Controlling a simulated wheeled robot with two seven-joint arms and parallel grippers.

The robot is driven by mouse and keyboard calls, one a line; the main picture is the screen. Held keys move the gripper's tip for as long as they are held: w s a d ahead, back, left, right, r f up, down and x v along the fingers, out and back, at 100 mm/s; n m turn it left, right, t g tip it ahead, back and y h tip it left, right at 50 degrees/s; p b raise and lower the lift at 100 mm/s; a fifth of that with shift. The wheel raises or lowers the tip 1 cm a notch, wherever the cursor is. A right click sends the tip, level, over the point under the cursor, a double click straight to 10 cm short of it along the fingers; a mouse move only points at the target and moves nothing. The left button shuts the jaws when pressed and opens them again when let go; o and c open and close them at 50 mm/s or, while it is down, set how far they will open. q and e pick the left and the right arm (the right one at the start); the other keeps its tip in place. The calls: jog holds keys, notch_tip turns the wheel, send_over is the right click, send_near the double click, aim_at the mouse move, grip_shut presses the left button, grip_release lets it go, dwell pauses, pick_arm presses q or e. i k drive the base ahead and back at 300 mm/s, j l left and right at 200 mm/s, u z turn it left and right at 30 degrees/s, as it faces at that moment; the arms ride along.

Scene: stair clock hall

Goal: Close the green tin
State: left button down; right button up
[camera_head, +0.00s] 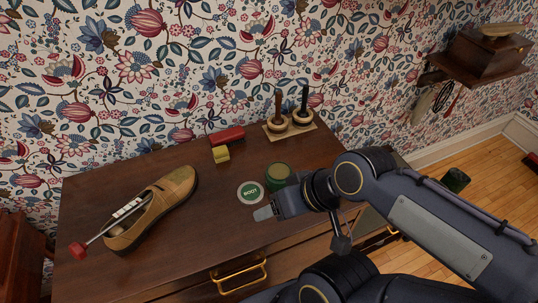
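The green tin (278,175) stands on the dark wooden chest top, and its open mouth shows a dull green-brown inside. A round lid (250,192) with a green centre, a pale ring and the word BOOT lies flat on the wood, just left of the tin. My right gripper (264,213) comes in from the right, close in front of the lid and tin, its pale fingertips pointing left. I see nothing held in it, but the gap between its fingers cannot be made out. My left gripper is not in view.
A tan shoe (152,208) with a red-knobbed rod in it lies on the left. A red brush (227,136) and a yellow block (221,154) lie behind the lid. A stand (290,131) holds two dark-handled brushes. Drawers with brass handles (239,274) are in front.

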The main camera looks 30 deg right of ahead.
aim_at(277, 173)
jog(key=k+l+z, duration=0.1)
jog(key=z, duration=0.35)
jog(key=l+z, duration=0.45)
jog(key=k+j, duration=0.05)
